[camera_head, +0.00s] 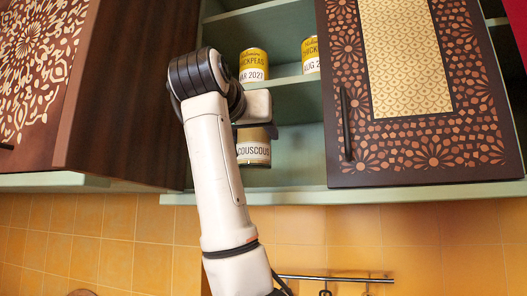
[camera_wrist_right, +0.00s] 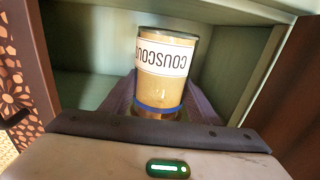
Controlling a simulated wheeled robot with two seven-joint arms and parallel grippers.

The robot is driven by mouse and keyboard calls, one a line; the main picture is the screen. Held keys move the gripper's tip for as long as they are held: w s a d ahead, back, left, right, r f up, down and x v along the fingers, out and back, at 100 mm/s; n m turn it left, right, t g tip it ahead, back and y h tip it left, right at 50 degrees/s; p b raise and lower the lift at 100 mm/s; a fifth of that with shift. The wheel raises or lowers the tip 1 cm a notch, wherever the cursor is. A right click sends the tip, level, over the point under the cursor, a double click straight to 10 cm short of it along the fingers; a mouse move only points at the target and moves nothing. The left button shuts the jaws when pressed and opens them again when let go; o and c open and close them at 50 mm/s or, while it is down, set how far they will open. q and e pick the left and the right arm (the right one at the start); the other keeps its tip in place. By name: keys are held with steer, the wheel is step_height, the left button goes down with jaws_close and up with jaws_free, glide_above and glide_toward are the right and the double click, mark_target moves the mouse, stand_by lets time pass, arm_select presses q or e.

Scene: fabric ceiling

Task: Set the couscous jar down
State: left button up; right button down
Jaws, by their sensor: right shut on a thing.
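The couscous jar (camera_head: 254,151), a can with a white label reading COUSCOUS, is in the lower compartment of the open green cabinet in the head view. My right gripper (camera_wrist_right: 160,98) is shut on it, with a finger on each side in the right wrist view. There the jar (camera_wrist_right: 165,72) looks upside down, with its label text inverted. My right arm and hand cover part of the jar in the head view. I cannot tell whether its base touches the cabinet floor (camera_head: 300,185). My left gripper is not in view.
The lower compartment looks clear right of the jar.

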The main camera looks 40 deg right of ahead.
steer(key=shift+w+d+f+p, duration=0.25)
steer(key=shift+w+d+f, duration=0.35)
steer(key=shift+d, duration=0.4)
steer(key=shift+w+d+f+p, duration=0.3)
steer(key=shift+w+d+f, duration=0.25)
steer(key=shift+d, duration=0.4)
steer(key=shift+w+d+f+p, duration=0.25)
steer(key=shift+w+d+f, duration=0.35)
steer(key=shift+d, duration=0.4)
steer(key=shift+r, duration=0.1)
steer(key=c, duration=0.7)
jaws_free()
steer(key=shift+f, duration=0.2)
